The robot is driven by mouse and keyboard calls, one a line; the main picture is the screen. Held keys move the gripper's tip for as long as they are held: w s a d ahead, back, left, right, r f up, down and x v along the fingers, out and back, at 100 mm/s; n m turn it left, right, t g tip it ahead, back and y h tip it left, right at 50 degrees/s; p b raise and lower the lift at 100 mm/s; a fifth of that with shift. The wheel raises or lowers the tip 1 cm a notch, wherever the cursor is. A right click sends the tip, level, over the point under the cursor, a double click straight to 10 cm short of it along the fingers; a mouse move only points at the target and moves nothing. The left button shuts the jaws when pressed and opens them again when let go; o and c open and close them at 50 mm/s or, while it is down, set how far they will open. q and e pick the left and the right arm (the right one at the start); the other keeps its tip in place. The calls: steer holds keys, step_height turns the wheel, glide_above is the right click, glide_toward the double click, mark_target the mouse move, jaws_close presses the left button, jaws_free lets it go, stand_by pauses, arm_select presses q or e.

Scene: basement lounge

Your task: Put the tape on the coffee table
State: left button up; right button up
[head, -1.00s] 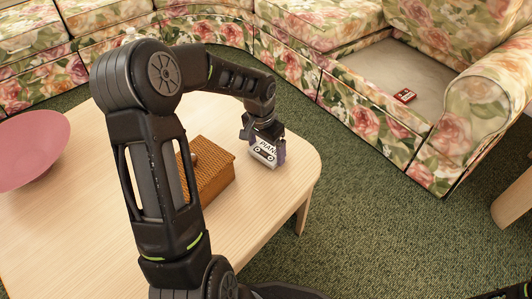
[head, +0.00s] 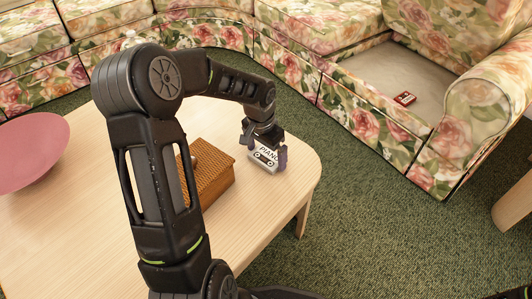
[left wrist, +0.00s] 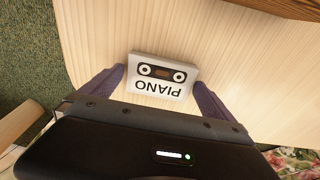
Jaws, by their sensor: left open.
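The tape is a white cassette (head: 264,157) marked PIANO, at the right end of the pale wooden coffee table (head: 262,207). In the left wrist view the tape (left wrist: 161,76) shows its labelled face against the table top (left wrist: 225,50). It appears to lie on the wood, though its underside is hidden. My left gripper (head: 266,154) is open at the tape. Its dark purple fingers stand either side of the tape in the left wrist view (left wrist: 160,78), with a visible gap on the right side. My right gripper is not in view.
A woven brown box (head: 212,178) stands on the table left of the tape, partly behind my arm. A pink bowl (head: 32,150) is at the far left. A red cassette (head: 404,98) lies in the floral sofa's (head: 455,140) uncushioned seat. Green carpet (head: 370,230) is clear.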

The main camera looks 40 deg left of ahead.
mark_target(263, 160)
arm_select(q)
step_height(263, 160, up, 12)
steer(key=s+p, duration=0.1)
steer(key=p, duration=0.3)
steer(key=shift+s, duration=0.25)
steer(key=shift+c, duration=0.6)
stand_by(0.8)
